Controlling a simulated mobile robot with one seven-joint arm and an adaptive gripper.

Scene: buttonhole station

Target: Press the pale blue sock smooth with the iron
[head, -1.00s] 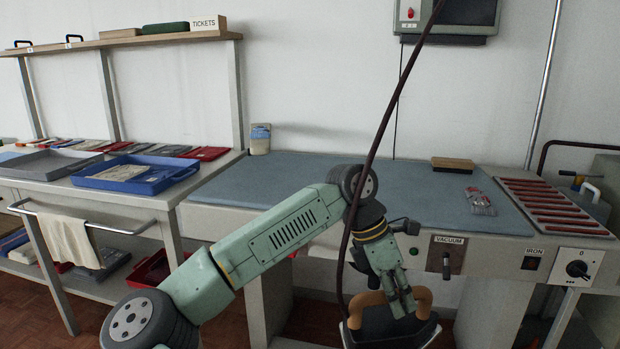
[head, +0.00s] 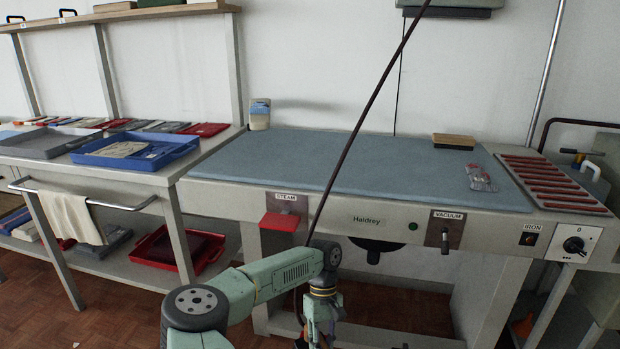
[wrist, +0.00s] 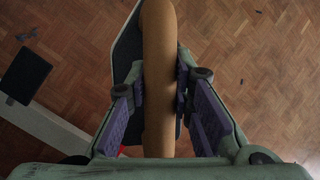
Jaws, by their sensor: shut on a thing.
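My gripper (wrist: 160,95) is shut on the tan, rounded handle of the iron (wrist: 158,35). In the wrist view the iron's dark body with a pale edge shows beside and beyond the handle, above the wooden floor. In the head view my gripper is low at the bottom edge, in front of the pressing table (head: 330,165), and the iron is out of frame below. The blue table top looks bare across its middle. I cannot make out the pale blue sock in either view.
The iron's dark cord (head: 362,115) slants from the top down to my arm. A wooden block (head: 453,141) and a small clear pack (head: 481,178) lie at the table's right. A red-barred rest (head: 553,182) is at the right end. A blue tray (head: 178,152) stands left.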

